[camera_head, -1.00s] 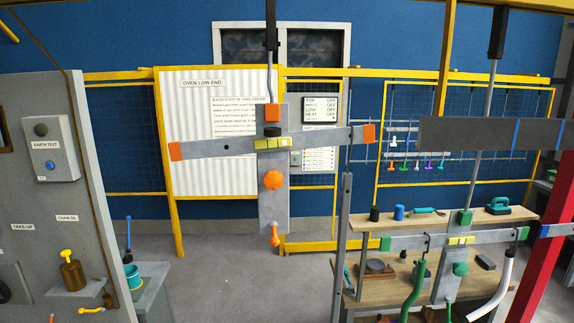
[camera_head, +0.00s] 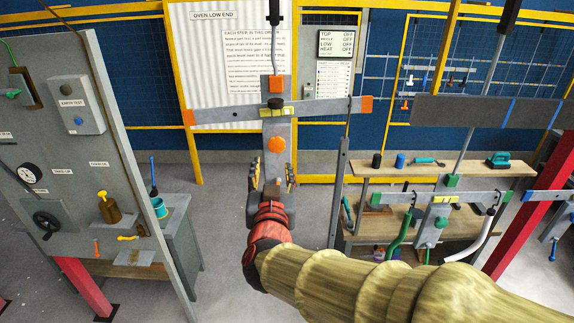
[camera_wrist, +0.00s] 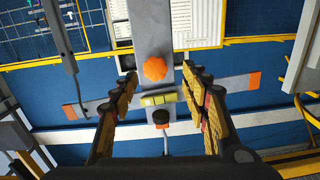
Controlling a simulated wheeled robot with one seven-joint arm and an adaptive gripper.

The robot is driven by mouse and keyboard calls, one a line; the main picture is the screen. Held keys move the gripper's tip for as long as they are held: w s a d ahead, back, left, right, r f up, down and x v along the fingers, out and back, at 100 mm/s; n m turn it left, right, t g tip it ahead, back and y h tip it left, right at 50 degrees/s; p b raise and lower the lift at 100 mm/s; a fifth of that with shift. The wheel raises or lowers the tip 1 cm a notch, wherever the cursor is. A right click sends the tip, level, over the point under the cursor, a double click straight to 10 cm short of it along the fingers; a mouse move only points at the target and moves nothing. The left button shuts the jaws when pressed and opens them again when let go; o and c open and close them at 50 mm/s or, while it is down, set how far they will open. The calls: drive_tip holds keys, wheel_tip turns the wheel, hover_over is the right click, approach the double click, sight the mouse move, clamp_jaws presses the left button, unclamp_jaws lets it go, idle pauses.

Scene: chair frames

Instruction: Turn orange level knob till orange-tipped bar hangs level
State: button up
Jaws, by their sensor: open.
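The orange-tipped grey bar (camera_head: 230,114) hangs across an upright grey plate (camera_head: 278,128) in the head view. It is tilted, its right tip higher than its left. The orange level knob (camera_head: 274,145) is on the plate below the bar and a yellow level vial (camera_head: 276,112). My gripper (camera_head: 273,172) is open and empty, just below the knob in the head view. In the wrist view the knob (camera_wrist: 155,69) shows between and slightly beyond the open fingers (camera_wrist: 160,80), not visibly touched. The bar (camera_wrist: 220,84) also slants there.
A green-tipped hanging bar (camera_head: 400,198) with hoses is at the right, before a wooden bench (camera_head: 350,170). A grey upright post (camera_head: 338,190) stands close right of my gripper. A grey panel (camera_head: 75,150) is at the left, with open floor between.

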sight(276, 146)
drive_tip(key=shift+h, duration=0.3)
drive_tip(key=w, duration=0.6)
drive_tip(key=w+d+r+b, duration=0.1)
drive_tip(key=w, duration=0.2)
drive_tip(key=shift+w, duration=0.25)
drive_tip(key=shift+s+r, duration=0.1)
drive_tip(key=shift+s, duration=0.15)
drive_tip(key=c, duration=0.4)
drive_tip(key=shift+c, duration=1.3)
